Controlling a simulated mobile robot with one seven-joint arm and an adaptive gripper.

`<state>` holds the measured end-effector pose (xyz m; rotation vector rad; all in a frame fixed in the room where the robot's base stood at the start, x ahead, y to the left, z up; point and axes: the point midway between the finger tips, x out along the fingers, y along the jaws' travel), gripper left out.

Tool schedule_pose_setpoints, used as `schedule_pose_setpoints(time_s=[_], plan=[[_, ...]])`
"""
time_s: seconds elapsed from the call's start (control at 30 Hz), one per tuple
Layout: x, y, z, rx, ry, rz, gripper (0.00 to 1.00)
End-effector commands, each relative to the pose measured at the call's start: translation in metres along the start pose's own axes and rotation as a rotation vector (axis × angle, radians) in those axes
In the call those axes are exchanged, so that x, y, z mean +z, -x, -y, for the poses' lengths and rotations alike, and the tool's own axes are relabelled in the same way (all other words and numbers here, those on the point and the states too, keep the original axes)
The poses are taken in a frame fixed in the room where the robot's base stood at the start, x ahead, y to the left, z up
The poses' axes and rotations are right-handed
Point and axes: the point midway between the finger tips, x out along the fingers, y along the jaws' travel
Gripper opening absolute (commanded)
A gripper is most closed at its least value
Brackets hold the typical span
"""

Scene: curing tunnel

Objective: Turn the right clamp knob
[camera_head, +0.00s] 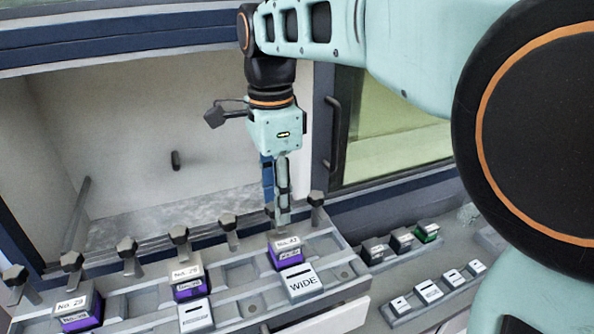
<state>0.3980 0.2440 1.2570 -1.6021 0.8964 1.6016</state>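A row of dark hexagonal clamp knobs runs along the back of the grey tray (236,318). The rightmost knob (317,198) stands on a short post at the tray's back right corner. Another knob (228,223) stands further left. My gripper (276,212) points down over the back edge of the tray, just left of the rightmost knob and apart from it. Its fingers partly hide a dark knob at their tips. I cannot tell whether they touch or grip it.
Purple-and-white labelled boxes (285,253) sit in the tray, with a white WIDE block (300,283) in front. Smaller blocks (426,232) stand on the right. Behind is an open pale chamber (130,130) and a door with a dark handle (333,135).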

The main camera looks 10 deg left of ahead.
Motion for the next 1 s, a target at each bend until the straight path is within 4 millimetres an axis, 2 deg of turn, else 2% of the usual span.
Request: schedule_pose_setpoints(time_s=[0.03,0.33,0.67,1.0], plan=[[0.0000,0.0001,0.0000,0.000,0.000,0.000,0.32],[-0.0001,0.0003,0.0000,0.000,0.000,0.000,0.00],[-0.0003,0.0011,0.0000,0.001,0.045,0.000,0.00],[-0.0001,0.0024,0.0011,0.000,0.279,0.000,0.00]])
